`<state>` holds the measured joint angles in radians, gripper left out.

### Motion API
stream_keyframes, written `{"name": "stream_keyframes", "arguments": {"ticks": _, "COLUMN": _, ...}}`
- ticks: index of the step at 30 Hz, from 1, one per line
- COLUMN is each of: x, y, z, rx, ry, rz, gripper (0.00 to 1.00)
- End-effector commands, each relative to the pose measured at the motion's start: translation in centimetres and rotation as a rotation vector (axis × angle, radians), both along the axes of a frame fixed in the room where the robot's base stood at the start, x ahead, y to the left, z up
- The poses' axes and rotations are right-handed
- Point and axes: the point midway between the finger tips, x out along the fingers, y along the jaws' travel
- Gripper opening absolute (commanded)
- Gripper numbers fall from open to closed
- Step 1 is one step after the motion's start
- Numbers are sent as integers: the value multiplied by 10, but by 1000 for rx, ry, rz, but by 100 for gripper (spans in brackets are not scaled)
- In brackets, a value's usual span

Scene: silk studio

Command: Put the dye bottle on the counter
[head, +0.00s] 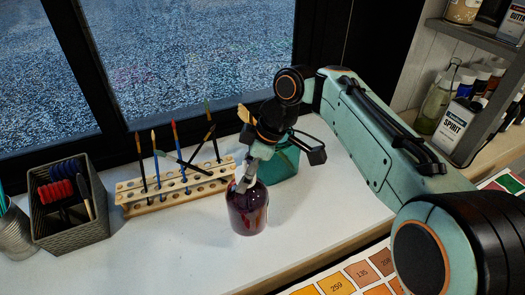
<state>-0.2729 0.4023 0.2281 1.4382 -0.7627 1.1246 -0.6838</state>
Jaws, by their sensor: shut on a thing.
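The dye bottle (247,208) is dark red-purple glass and stands upright in appearance at the middle of the white counter (185,243), near its front edge. My gripper (246,176) reaches down from above and is shut on the neck of the dye bottle. The fingers hide part of the bottle's top. I cannot tell whether the bottle's base touches the counter or hangs just above it.
A wooden rack (175,188) with several brushes stands left of the bottle. A teal container (283,160) is close behind it. A grey basket (66,207) is far left. Bare counter lies front left. A shelf (485,40) with bottles and cans stands at right.

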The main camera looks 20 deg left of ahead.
Motion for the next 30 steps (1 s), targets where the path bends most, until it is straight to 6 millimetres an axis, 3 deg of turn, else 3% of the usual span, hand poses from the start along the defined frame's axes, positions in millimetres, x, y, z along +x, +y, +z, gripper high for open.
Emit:
{"name": "stream_keyframes", "arguments": {"ticks": 3, "x": 11, "y": 11, "z": -21, "rx": -2, "ry": 3, "rz": 2, "gripper": 0}}
{"name": "stream_keyframes", "arguments": {"ticks": 9, "x": 27, "y": 23, "z": -44, "rx": -2, "ry": 1, "rz": 1, "gripper": 0}}
{"name": "stream_keyframes", "arguments": {"ticks": 14, "x": 32, "y": 27, "z": -53, "rx": -2, "ry": 0, "rz": 0, "gripper": 0}}
{"name": "stream_keyframes", "arguments": {"ticks": 21, "x": 33, "y": 29, "z": -84, "rx": -2, "ry": 1, "rz": 1, "gripper": 0}}
{"name": "stream_keyframes", "arguments": {"ticks": 30, "x": 34, "y": 28, "z": -86, "rx": -1, "ry": 0, "rz": 0, "gripper": 0}}
